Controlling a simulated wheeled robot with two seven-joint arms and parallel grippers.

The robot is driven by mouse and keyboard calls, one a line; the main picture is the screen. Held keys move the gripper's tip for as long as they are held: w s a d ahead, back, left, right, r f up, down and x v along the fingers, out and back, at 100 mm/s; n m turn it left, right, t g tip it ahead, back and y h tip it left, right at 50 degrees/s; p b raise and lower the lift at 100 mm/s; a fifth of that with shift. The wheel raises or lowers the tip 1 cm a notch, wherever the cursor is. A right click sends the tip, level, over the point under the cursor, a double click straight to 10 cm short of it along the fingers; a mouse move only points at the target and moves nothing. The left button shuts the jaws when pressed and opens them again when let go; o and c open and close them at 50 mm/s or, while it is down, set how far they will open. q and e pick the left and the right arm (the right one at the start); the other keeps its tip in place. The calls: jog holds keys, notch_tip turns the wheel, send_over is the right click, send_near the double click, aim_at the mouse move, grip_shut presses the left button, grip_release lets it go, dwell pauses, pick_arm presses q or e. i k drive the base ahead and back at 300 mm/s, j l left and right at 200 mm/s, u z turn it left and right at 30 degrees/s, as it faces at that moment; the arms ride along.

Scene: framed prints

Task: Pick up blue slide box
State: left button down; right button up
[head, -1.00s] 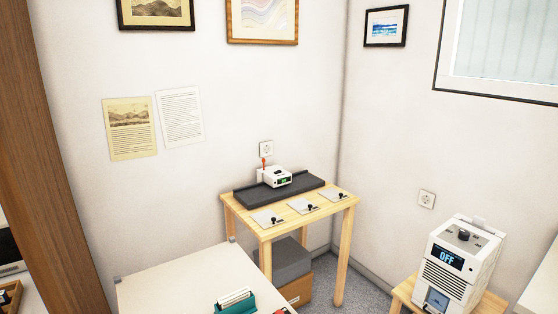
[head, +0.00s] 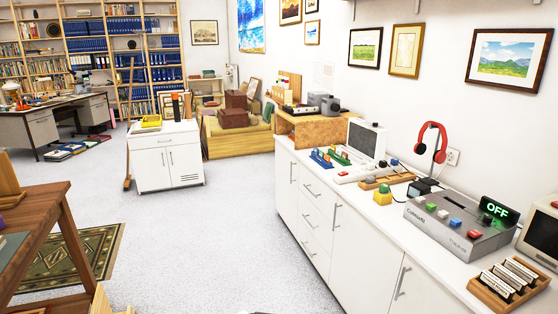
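A small blue holder with upright pieces in it (head: 321,158) stands on the white counter, left of a computer. It may be the blue slide box, but it is too small to be sure. A similar green holder (head: 341,155) stands right beside it. Neither of my grippers is in view.
The long white counter (head: 440,262) runs along the right wall. It carries a computer (head: 366,140), a grey console (head: 460,228) reading OFF and a wooden rack of cards (head: 508,282). A wooden table (head: 40,205) stands at left. The grey floor (head: 215,240) between is open.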

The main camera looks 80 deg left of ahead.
aim_at(323, 164)
jog(key=j+u, duration=0.1)
jog(key=u, duration=2.35)
